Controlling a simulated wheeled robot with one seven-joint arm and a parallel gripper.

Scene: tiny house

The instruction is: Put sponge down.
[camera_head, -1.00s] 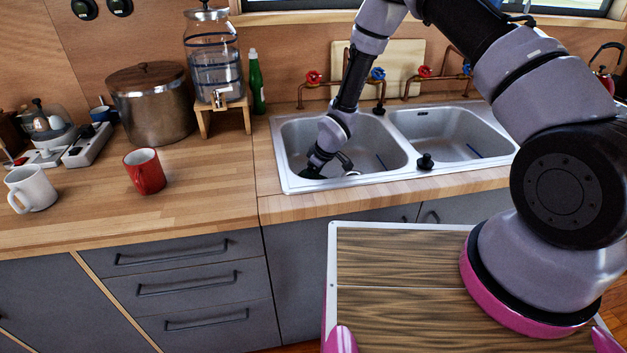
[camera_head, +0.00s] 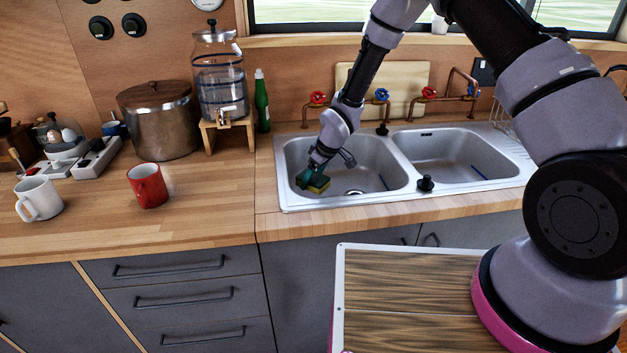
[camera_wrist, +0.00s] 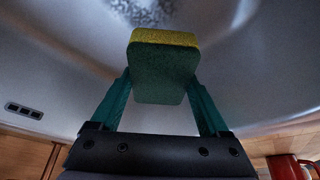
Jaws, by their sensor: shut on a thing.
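The sponge (camera_head: 317,187) is yellow on one side and dark green on the other. My gripper (camera_head: 312,178) is shut on it and holds it over the left sink basin (camera_head: 370,160). In the wrist view the sponge (camera_wrist: 163,72) sits between the two green fingers of my gripper (camera_wrist: 160,88), green face toward the camera. I cannot tell whether the sponge touches the basin.
A red mug (camera_head: 148,186) and a white mug (camera_head: 39,198) stand on the wooden counter (camera_head: 210,205) to the left. A metal pot (camera_head: 158,120), a water dispenser (camera_head: 220,80) and a green bottle (camera_head: 262,103) stand behind. The right basin (camera_head: 450,155) looks empty.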

